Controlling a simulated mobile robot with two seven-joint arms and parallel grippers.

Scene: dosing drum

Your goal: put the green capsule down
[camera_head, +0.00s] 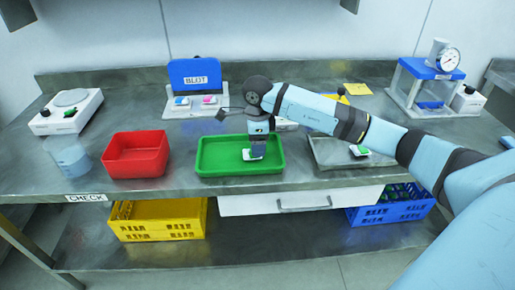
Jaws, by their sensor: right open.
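A small white and green piece, which looks like the green capsule (250,156), is in the green tray (215,170), near its middle. My right gripper (254,152) points down directly over it, with the fingers low in the tray. The gripper is open; its fingers hide part of the piece, and I cannot tell whether they touch it. A similar white and green piece (359,150) lies in the grey tray (330,153) to the right. My left gripper is not in view.
A red bin (136,154) and a clear beaker (70,157) stand left of the green tray. A scale (66,110) with a green item is further left. A blue BLOT stand (195,75) is behind. A gauge press (437,75) stands back right.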

